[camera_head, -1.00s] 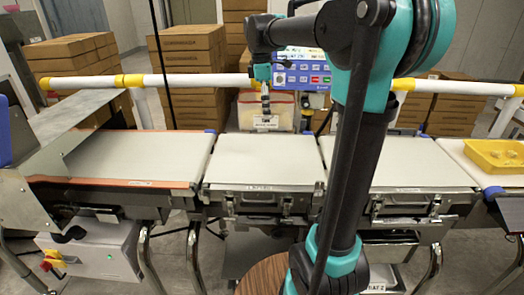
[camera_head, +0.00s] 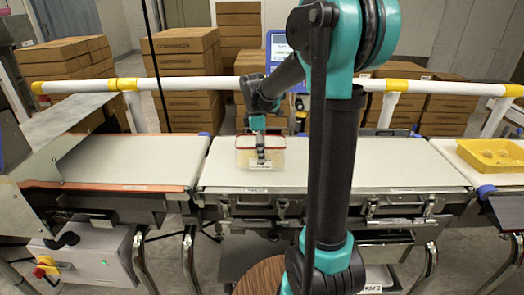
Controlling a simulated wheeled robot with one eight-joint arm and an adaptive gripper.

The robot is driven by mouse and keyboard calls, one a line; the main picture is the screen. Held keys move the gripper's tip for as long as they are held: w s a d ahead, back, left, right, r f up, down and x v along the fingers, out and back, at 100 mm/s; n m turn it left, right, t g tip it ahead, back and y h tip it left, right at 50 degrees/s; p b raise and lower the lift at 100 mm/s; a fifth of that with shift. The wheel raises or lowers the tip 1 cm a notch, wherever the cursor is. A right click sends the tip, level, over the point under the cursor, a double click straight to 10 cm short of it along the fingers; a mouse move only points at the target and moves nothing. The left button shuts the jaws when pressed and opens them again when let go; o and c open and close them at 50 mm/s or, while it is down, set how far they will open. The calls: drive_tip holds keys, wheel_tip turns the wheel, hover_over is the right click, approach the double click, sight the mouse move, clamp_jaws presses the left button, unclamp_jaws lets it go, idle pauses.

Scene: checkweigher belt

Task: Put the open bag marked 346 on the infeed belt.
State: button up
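A pale yellow open bag (camera_head: 246,157) with a red rim and a white label is at the far left part of the middle belt (camera_head: 225,178). The label's number is too small to read. My gripper (camera_head: 260,152) points down at the bag, and its fingers appear closed on the bag's near side. I cannot tell whether the bag's bottom touches the belt or hangs just above it. The left belt (camera_head: 130,160), with orange edging, lies left of the bag and is empty. Which section is the infeed belt is not marked legibly.
A white rail with yellow joints (camera_head: 195,84) runs behind the belts. A metal guard (camera_head: 70,120) stands at the left belt's left end. A yellow tray (camera_head: 492,155) sits at the far right. Stacked cartons (camera_head: 185,70) stand behind. My arm hides part of the middle.

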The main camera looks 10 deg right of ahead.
drive_tip(key=shift+f, duration=0.15)
drive_tip(key=o, duration=1.2)
wheel_tip(320, 180, up, 12)
drive_tip(key=a, duration=0.1)
drive_tip(key=shift+w+a, duration=0.15)
drive_tip(key=shift+a, duration=0.05)
